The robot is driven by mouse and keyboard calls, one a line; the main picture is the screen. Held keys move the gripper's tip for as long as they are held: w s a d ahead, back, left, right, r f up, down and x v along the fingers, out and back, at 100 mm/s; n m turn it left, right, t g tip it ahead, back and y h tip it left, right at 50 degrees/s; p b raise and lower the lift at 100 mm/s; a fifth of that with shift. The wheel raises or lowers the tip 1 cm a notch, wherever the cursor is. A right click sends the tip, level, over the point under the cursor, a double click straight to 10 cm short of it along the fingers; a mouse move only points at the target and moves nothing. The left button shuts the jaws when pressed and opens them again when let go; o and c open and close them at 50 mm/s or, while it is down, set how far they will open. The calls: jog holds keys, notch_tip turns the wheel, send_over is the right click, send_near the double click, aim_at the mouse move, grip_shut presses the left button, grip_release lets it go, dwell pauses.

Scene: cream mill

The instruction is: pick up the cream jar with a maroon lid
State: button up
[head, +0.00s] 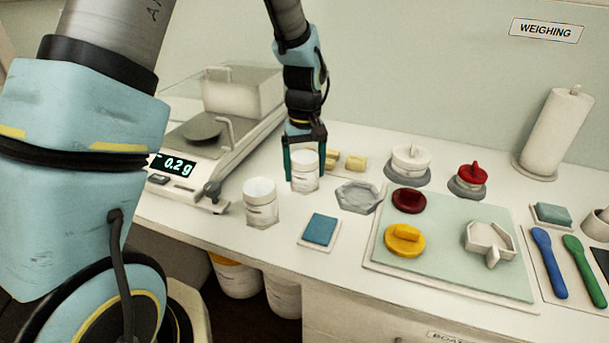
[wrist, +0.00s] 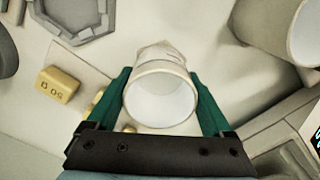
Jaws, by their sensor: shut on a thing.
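My gripper (head: 304,158) is shut on a white open-topped jar (head: 305,182). In the wrist view the jar (wrist: 160,97) is upright between the two green fingers, with its mouth facing the camera and no lid on it. I cannot tell whether its base touches the table. A second white open jar (head: 261,205) stands to its left, nearer the table's front edge; it also shows at the top right of the wrist view (wrist: 283,28). A round maroon piece like a lid (head: 408,200) lies on the pale green mat (head: 455,240). No jar wears a maroon lid.
A scale (head: 180,170) reading 0.2 g stands left. Yellow weights (head: 355,164) are behind the held jar, and a grey faceted dish (head: 357,197) is to its right. A blue pad (head: 320,229), a yellow lid-like piece (head: 404,239) and a red-knobbed piece (head: 470,176) are further right.

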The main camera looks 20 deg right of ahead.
jog(key=c, duration=0.5)
